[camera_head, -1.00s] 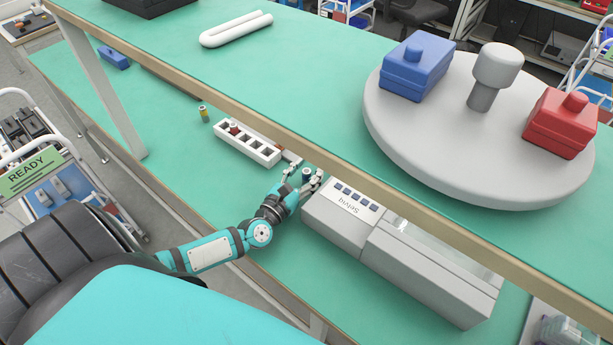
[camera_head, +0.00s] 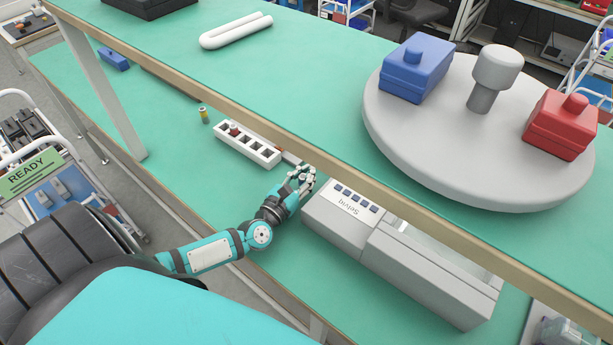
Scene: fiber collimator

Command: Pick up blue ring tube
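My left gripper (camera_head: 304,176) is low on the lower green bench top, between the white rack and the grey machine. Its fingers are drawn together around the blue ring tube, which stood between the open fingers a second ago. The tube is now almost wholly hidden by the fingers, so I cannot make out its ring or whether it is off the bench. My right gripper is not in view.
A white slotted rack (camera_head: 262,153) holds a red-marked tube (camera_head: 234,131). A yellow-marked tube (camera_head: 204,115) stands beyond it. The grey machine (camera_head: 400,260) is close right of my gripper. The upper shelf's wooden edge (camera_head: 375,192) runs just above.

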